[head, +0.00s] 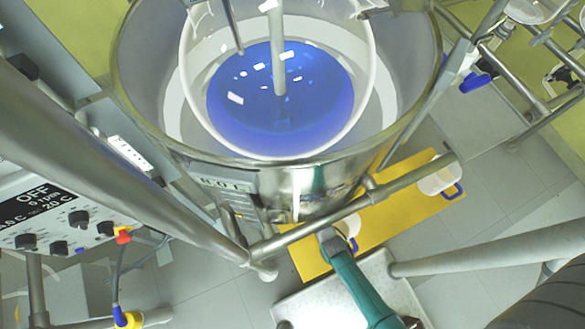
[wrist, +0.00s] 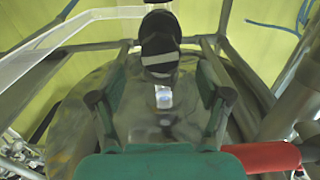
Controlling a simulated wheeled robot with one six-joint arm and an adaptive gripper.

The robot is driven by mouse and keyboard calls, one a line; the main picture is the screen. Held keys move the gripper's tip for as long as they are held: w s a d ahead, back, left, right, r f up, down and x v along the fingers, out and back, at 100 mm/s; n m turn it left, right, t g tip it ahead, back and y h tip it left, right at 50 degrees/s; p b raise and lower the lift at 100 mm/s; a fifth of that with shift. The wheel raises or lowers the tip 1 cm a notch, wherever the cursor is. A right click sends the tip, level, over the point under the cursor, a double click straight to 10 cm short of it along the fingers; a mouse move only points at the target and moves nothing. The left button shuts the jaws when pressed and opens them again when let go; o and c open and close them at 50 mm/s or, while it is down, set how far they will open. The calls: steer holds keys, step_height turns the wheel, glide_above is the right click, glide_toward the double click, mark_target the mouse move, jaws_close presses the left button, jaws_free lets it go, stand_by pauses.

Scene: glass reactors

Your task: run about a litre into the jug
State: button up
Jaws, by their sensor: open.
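The glass reactor (head: 330,125) holds blue liquid (head: 280,90) and sits inside a round metal bath (head: 415,90). A white jug (head: 438,177) with a blue handle stands on a yellow platform (head: 400,215) at right. A second white jug (head: 346,222), also with a blue handle, is partly hidden below the frame bar. My gripper (wrist: 163,75) is open and empty, its green fingers spread. A black knob-like part (wrist: 160,42) with a pale band lies ahead between the fingers, apart from them. In the head view my green arm reaches under the bath; its fingertips are hidden.
Metal frame bars (head: 360,205) cross in front of the bath and stand close on both sides. A control box (head: 45,215) reading OFF is at left. A red bar (wrist: 268,157) lies right of my gripper.

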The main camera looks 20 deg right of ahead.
steer(key=w, duration=0.7)
steer(key=shift+w, duration=0.25)
steer(key=c, duration=1.2)
